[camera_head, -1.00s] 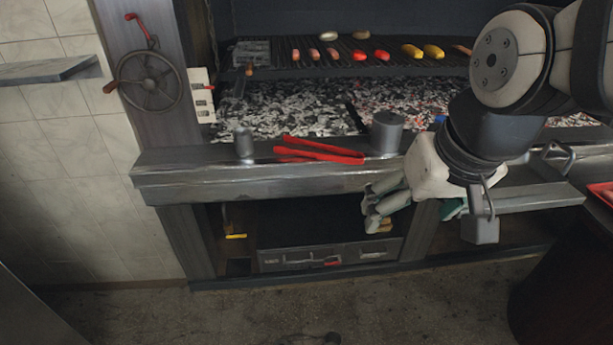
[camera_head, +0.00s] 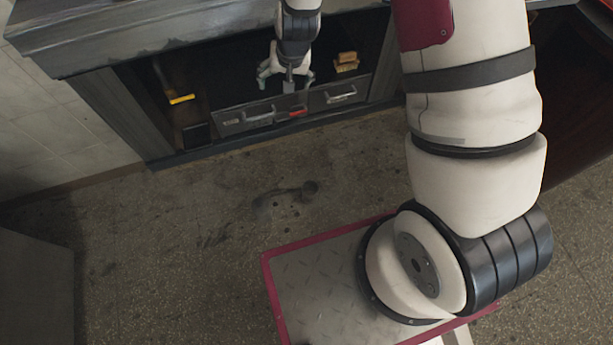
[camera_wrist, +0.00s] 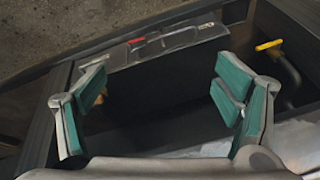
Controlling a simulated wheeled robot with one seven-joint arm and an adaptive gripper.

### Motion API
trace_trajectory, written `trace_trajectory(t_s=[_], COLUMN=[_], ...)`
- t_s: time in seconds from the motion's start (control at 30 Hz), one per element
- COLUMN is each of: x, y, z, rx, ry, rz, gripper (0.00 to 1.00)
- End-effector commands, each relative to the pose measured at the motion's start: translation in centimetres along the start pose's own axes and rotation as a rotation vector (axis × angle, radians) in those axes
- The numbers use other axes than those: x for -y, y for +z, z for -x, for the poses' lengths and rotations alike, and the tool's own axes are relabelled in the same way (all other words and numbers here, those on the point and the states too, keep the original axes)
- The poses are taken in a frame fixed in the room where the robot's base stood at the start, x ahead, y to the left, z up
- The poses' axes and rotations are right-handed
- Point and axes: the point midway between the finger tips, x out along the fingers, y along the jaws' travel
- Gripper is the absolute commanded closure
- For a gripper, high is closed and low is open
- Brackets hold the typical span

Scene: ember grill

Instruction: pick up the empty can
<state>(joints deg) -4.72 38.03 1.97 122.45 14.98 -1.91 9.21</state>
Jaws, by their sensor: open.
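I cannot make out an empty can in either current view. My gripper (camera_head: 285,80) is in front of the open shelf bay under the grill counter, just above the drawer fronts in the head view. In the wrist view my gripper (camera_wrist: 160,105) is open, with its green-padded fingers wide apart and nothing between them. The dark shelf space shows between and beyond the fingers.
Drawers (camera_head: 258,114) with handles sit low in the bay. A yellow-ended tool (camera_head: 181,99) is at left, a tan brush-like block (camera_head: 346,62) at right. The counter (camera_head: 110,32) overhangs above. The floor (camera_head: 200,240) in front looks mostly clear, with a dark drain-like patch.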

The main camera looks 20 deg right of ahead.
Motion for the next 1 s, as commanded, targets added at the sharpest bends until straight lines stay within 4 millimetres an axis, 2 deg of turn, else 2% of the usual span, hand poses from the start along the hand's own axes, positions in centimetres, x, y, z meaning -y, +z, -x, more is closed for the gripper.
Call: trace_trajectory(t_s=[0.03,0.2,0.37,0.5,0.6,0.7,0.8,0.9,1.0], x=[-0.5,-2.0,-4.2,-6.8,-8.9,-10.9,-12.6,-13.6,-14.1], y=[1.1,4.0,8.0,12.3,15.9,19.1,21.7,23.3,24.0], z=[-3.8,-13.3,-21.8,-28.6,-33.0,-36.5,-38.8,-40.1,-40.8], rx=[0.009,-0.002,-0.013,-0.027,-0.038,-0.051,-0.063,-0.071,-0.076], ry=[0.011,0.044,0.082,0.122,0.154,0.181,0.204,0.218,0.224], rz=[-0.015,-0.061,-0.100,-0.131,-0.148,-0.160,-0.168,-0.171,-0.174], gripper=[0.16,0.16,0.16,0.16,0.16,0.16,0.16,0.16,0.16])
